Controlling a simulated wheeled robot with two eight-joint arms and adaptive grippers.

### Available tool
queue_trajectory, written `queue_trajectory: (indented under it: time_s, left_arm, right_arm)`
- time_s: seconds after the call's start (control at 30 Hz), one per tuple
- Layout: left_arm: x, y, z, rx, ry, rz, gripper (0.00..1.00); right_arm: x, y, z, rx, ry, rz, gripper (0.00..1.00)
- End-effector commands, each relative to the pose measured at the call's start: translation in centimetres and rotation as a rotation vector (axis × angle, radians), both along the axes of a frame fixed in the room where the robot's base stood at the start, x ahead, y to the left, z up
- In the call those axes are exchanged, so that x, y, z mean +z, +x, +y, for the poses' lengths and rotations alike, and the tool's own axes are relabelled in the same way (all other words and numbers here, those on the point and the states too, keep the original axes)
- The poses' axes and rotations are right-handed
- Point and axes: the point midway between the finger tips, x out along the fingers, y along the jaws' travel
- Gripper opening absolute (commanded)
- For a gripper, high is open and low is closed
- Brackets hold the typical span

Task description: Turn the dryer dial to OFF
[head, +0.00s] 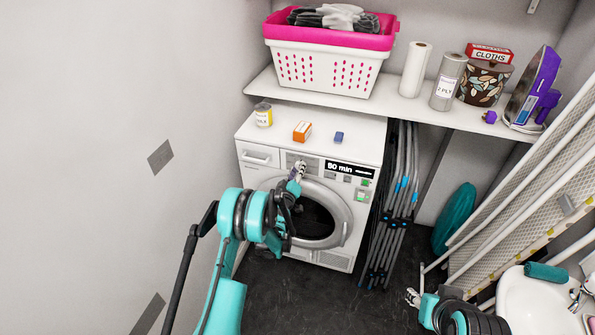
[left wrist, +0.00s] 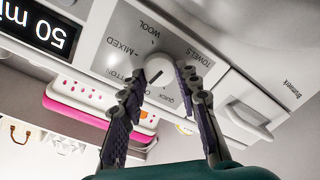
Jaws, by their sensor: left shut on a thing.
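The white dryer (head: 318,127) stands under the shelf, its display reading "50 min". The round white dial (left wrist: 158,70) is on its front panel. In the left wrist view, which is upside down, labels WOOL, MIXED, TOWELS and QUICK surround it; I cannot read an OFF label. My left gripper (head: 299,171) is at the panel, and in the left wrist view its fingers (left wrist: 160,82) are on both sides of the dial, shut on it. In the head view it hides the dial. My right gripper (head: 412,297) is low at the right, away from the dryer; its jaws are too small to judge.
An orange box (head: 302,131), a yellow-labelled jar (head: 263,115) and a small blue box (head: 339,138) are on the dryer top. A folded grey rack (head: 395,210) stands right of the dryer. A white basin (head: 535,305) is at the lower right.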

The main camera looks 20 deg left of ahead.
Motion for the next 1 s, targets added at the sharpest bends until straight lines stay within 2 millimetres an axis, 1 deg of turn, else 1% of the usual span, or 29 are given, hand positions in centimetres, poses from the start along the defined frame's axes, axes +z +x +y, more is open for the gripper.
queue_trajectory:
  time_s: [0.2, 0.4, 0.9, 0.93, 0.97, 1.0]
  left_arm:
    - [0.06, 0.06, 0.1, 0.002, -0.12, 0.003, 0.03]
    - [0.05, 0.07, 0.11, 0.001, -0.181, 0.006, 0.03]
    - [0.05, 0.08, 0.13, 0.002, -0.202, 0.006, 0.03]
    - [0.05, 0.08, 0.13, 0.002, -0.202, 0.006, 0.35]
    - [0.05, 0.08, 0.13, 0.002, -0.202, 0.006, 0.43]
    - [0.05, 0.07, 0.13, 0.002, -0.202, 0.006, 0.53]
  right_arm:
    - [0.01, 0.0, 0.0, 0.0, 0.0, 0.0, 0.4]
    - [0.01, 0.0, 0.0, 0.0, 0.0, 0.0, 0.4]
    - [0.01, 0.0, 0.0, 0.0, 0.0, 0.0, 0.4]
    - [0.01, 0.0, 0.0, 0.0, 0.0, 0.0, 0.4]
    - [0.01, 0.0, 0.0, 0.0, 0.0, 0.0, 0.4]
    - [0.01, 0.0, 0.0, 0.0, 0.0, 0.0, 0.4]
